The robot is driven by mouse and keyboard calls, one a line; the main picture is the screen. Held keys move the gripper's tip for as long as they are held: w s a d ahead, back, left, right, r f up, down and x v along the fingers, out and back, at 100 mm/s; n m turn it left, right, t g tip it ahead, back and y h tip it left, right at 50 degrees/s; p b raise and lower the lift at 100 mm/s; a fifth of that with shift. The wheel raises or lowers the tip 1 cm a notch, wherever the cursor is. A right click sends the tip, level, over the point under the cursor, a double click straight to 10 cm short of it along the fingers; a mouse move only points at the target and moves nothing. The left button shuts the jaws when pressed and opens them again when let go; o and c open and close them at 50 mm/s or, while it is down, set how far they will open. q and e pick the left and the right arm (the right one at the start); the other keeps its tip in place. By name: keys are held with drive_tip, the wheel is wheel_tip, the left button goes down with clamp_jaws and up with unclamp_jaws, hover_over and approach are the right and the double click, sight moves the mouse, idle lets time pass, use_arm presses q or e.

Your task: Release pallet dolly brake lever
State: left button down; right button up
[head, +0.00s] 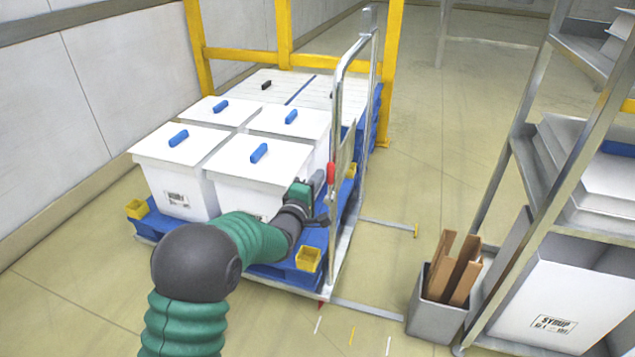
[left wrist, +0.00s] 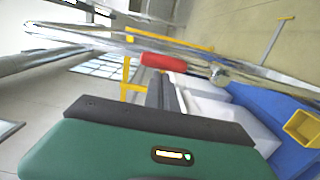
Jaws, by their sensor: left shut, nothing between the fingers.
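The brake lever has a red grip (head: 331,173) and sits on the metal push frame (head: 340,110) at the right side of the pallet dolly (head: 285,279). In the left wrist view the red grip (left wrist: 163,62) lies across the picture, with a round metal joint (left wrist: 218,73) at its right end. My left gripper (head: 319,184) is shut and empty, close to the left of the red grip in the head view. In the left wrist view its dark fingers (left wrist: 160,93) point toward the grip; I cannot tell if they touch it. My right gripper is not in view.
White lidded boxes (head: 180,150) with blue handles stand on the blue dolly. A yellow frame (head: 240,55) stands behind. On the right are a metal shelf (head: 500,160) and a grey bin (head: 440,315) with brown pieces. Floor between dolly and shelf is mostly clear.

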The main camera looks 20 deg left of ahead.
use_arm(q)
drive_tip(key=shift+d, duration=0.1)
idle(0.3)
drive_tip(key=shift+d+r+m+p, duration=0.25)
drive_tip(key=shift+d+m+p, duration=0.4)
drive_tip(key=shift+d+m, duration=0.75)
drive_tip(key=d+f+m, duration=0.4)
drive_tip(key=d+m, duration=0.3)
drive_tip(key=m, duration=0.3)
drive_tip(key=shift+s+d+f+g+y+p, duration=0.2)
drive_tip(key=shift+d+f+g+y+p, duration=0.1)
drive_tip(key=shift+d+f+p, duration=0.1)
drive_tip(key=shift+d+f, duration=0.1)
drive_tip(key=shift+f, duration=0.05)
